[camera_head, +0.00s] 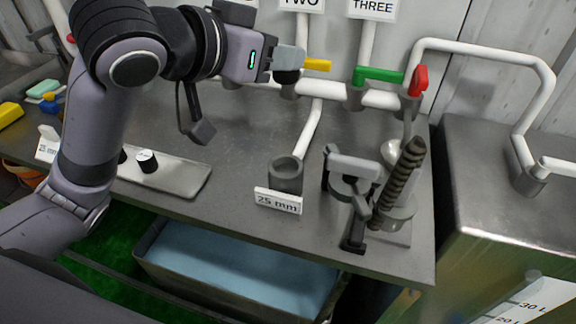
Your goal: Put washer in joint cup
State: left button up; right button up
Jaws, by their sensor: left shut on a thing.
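My left gripper (287,66) hangs over the back part of the bench, in front of the pipes. It is shut on a small dark piece (287,77), which I take for the washer; the fingers hide part of it. The joint cup (285,178), a grey round cup with an open top, stands upright on the bench behind a "25 mm" label (278,201). The gripper is above and beyond the cup in the picture, apart from it. My right gripper is not in view.
A yellow valve handle (318,65) shows right beside the gripper; green (380,75) and red (418,80) handles are further right. A clamp-like fixture with a ridged rod (400,175) stands right of the cup. A grey tray (180,178) lies left, with bare bench between.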

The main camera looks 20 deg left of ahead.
pick_arm(q)
notch_tip(320, 180, down, 19)
jog(key=b, duration=0.3)
jog(key=shift+b, duration=0.3)
pick_arm(e)
notch_tip(320, 180, down, 4)
jog(key=shift+a+r, duration=0.1)
pick_arm(q)
jog(key=shift+f, duration=0.15)
jog(key=o, duration=1)
jog(key=shift+o, duration=0.2)
